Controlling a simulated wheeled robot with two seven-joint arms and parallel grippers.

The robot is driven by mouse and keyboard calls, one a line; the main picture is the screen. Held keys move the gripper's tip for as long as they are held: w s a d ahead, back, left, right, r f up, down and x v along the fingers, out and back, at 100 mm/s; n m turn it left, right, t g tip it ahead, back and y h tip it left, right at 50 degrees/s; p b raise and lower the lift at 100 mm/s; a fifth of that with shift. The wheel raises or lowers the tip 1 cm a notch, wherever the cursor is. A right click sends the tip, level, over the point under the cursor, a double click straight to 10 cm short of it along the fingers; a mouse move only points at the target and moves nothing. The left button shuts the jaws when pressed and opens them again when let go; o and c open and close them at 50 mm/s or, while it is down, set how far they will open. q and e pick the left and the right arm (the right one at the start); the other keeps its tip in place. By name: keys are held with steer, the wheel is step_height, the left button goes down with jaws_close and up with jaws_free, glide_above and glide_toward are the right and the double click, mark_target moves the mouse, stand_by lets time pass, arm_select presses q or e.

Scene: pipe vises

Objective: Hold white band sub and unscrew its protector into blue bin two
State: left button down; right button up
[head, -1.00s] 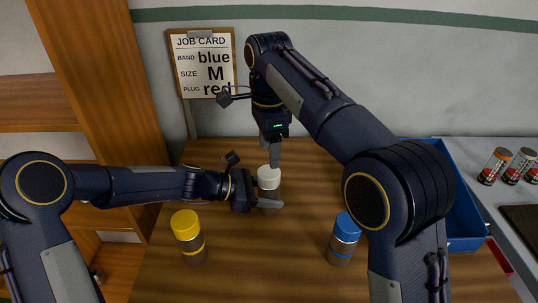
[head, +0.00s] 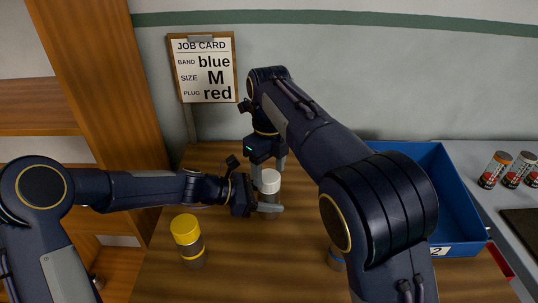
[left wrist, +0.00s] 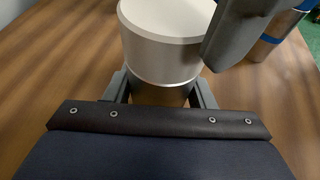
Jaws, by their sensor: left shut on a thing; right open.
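The white band sub stands upright on the table, its white protector (head: 269,181) on top. My left gripper (head: 264,205) is shut around the sub's body below the protector. In the left wrist view, the protector (left wrist: 165,32) fills the upper middle, with the left fingers on either side of the body below. My right gripper (head: 269,168) points down at the protector from above, open. One of its fingers shows beside the protector's right side in the left wrist view; contact cannot be told. Blue bin two (head: 459,244), labelled 2, stands at the right, partly behind my right arm.
A yellow-capped sub (head: 187,236) stands at the front left. A blue-banded sub (head: 336,259) is mostly hidden behind my right arm. Several small cylinders (head: 494,170) stand on the grey counter at far right. A job card (head: 206,68) hangs on the wall.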

steer(key=shift+f, duration=1.25)
